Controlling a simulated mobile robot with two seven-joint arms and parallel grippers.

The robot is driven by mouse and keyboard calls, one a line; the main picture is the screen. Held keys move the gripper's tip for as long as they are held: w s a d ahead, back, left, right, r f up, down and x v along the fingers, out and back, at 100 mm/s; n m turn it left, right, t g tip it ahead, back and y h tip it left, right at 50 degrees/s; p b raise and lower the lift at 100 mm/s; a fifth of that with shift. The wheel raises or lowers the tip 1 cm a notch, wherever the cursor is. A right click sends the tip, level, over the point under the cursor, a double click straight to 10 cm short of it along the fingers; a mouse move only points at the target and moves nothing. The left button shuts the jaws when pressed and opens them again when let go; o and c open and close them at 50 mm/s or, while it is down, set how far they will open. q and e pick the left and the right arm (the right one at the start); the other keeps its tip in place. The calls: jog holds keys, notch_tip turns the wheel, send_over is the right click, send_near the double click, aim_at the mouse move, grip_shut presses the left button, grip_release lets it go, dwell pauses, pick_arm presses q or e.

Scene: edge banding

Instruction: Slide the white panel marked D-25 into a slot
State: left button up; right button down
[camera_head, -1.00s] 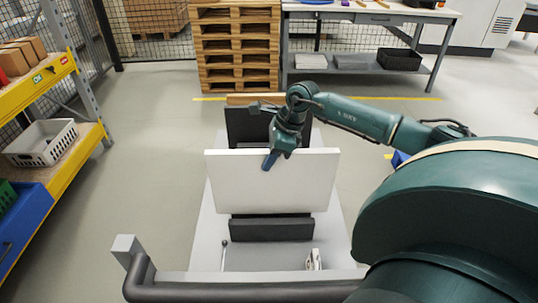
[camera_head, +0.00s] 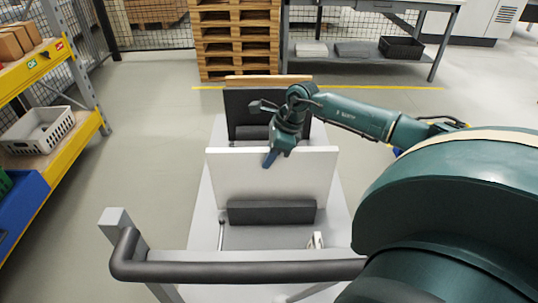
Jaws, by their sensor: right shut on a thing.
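The white panel (camera_head: 270,180) stands upright across the grey cart (camera_head: 205,215), in the middle of the head view. No D-25 mark can be read on the side that faces me. My right gripper (camera_head: 270,158) is shut on the panel's top edge, a little right of its middle. A dark grey block (camera_head: 271,213) sits at the near side of the panel and hides part of its lower edge. Whether the panel sits in a slot cannot be seen. Behind it stand a black panel (camera_head: 240,113) and a wooden-brown panel (camera_head: 267,80). My left gripper is not in view.
The cart has a black handle bar (camera_head: 240,270) at the near end. A yellow shelf rack (camera_head: 70,140) with a grey crate (camera_head: 40,130) stands left. Stacked wooden pallets (camera_head: 238,40) and a workbench (camera_head: 370,55) stand behind. Floor between rack and cart is clear.

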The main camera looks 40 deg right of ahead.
jog(key=shift+w+r, duration=0.1)
jog(key=shift+r, duration=0.05)
jog(key=c, duration=1.3)
grip_release()
jog(key=shift+o, duration=0.3)
jog(key=shift+s+f, duration=0.2)
jog(key=v, duration=1.3)
jog(key=shift+w+a+r, duration=0.1)
jog(key=shift+r, duration=0.15)
